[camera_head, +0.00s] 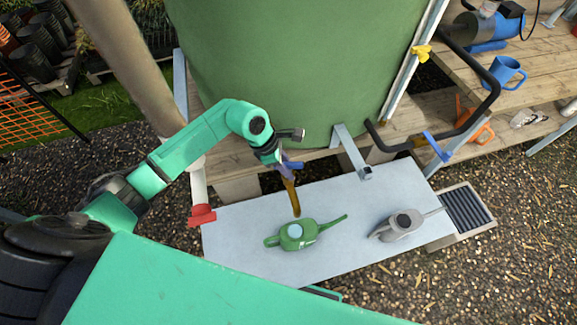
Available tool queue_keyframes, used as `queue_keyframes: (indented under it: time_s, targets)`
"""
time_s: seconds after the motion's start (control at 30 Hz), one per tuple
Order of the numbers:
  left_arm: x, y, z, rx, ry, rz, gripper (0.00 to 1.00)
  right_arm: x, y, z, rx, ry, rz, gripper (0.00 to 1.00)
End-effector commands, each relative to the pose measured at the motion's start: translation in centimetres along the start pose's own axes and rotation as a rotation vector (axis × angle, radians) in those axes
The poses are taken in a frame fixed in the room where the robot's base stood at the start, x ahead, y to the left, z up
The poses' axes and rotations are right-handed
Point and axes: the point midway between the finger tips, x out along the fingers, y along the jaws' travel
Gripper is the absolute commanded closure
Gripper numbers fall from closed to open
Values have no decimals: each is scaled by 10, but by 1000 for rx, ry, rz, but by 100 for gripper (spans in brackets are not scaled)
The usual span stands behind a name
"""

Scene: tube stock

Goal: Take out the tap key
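My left gripper (283,160) is in front of the lower edge of the big green tank, above the pale bench. A small blue-purple part (292,165) shows right at its fingers. A thin brown curved piece (291,195) runs down from there toward the bench top. I cannot tell whether that piece is held, or whether either part is the tap key. No other piece is plainly a tap key. The fingers are too small and covered to tell open from shut. My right gripper is not in view.
The green tank (290,60) fills the back. A green watering can (298,235) and a grey one (402,224) stand on the pale bench (345,215). A red-ended pipe (202,215) is left of them. A blue-handled tap (437,147) and a drain grate (467,211) are at right.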

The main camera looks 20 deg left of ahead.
Motion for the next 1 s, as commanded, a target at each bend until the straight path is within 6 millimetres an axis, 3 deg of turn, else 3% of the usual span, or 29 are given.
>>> queue_keyframes:
  time_s: [0.03, 0.07, 0.37, 0.57, 0.77, 1.0]
  targets:
    - [0, 0, 0, 0, 0, 0, 93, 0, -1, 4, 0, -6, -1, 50]
    - [0, 0, 0, 0, 0, 0, 100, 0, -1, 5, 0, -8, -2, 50]
    - [-1, 0, 0, 0, 0, 0, 100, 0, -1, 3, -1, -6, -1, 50]
    - [-15, 1, 7, 2, -3, 2, 100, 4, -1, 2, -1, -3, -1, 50]
    - [-61, 2, 26, 5, -2, 8, 100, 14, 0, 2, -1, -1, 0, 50]
    - [-143, 2, 60, 5, -4, 8, 100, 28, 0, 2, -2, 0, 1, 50]
